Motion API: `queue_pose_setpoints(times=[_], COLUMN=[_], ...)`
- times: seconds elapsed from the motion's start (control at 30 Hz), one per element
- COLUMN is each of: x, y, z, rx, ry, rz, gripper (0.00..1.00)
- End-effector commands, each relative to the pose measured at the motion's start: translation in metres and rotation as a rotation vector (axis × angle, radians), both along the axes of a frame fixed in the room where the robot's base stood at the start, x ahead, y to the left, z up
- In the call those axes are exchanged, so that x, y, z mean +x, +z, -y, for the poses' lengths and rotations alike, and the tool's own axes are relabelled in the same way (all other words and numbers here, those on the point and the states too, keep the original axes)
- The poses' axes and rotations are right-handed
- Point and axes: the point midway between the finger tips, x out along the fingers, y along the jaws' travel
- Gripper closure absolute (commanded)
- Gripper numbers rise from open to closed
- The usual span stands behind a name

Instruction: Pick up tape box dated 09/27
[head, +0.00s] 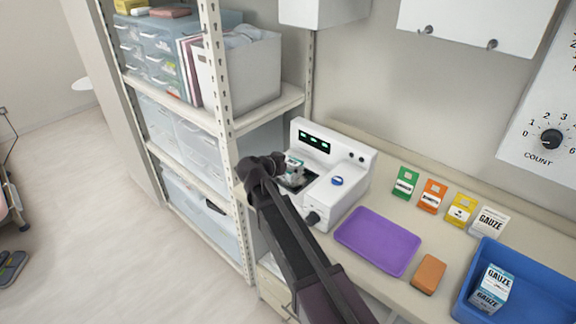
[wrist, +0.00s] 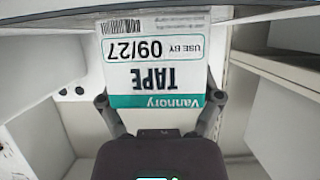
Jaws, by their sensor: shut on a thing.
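The tape box (wrist: 150,65) is white with a teal band. Its label reads upside down in the wrist view: "Vannory", "TAPE", "USE BY 09/27". My gripper (wrist: 160,99) is shut on it, with one finger at each side of the box. Whether the box touches the machine cannot be told.
A purple tray (head: 378,241) and an orange-brown block (head: 428,273) lie on the counter. A green box (head: 405,183), orange box (head: 432,195), yellow box (head: 459,209) and gauze box (head: 489,221) stand behind. A blue bin (head: 540,296) holds gauze boxes. A shelf rack (head: 221,100) stands left.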

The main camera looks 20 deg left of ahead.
Motion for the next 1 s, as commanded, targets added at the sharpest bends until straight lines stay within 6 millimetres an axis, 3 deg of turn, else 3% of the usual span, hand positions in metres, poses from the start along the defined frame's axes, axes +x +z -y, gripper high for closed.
queue_pose_setpoints(times=[0.27,0.63,1.0], x=[0.0,0.001,-0.09], y=[0.01,0.041,0.044], z=[0.0,0.001,0.006], rx=[0.001,0.0,0.0], ry=[0.0,-0.001,0.002], rz=[0.0,0.0,0.001], gripper=[0.69,0.7,0.7])
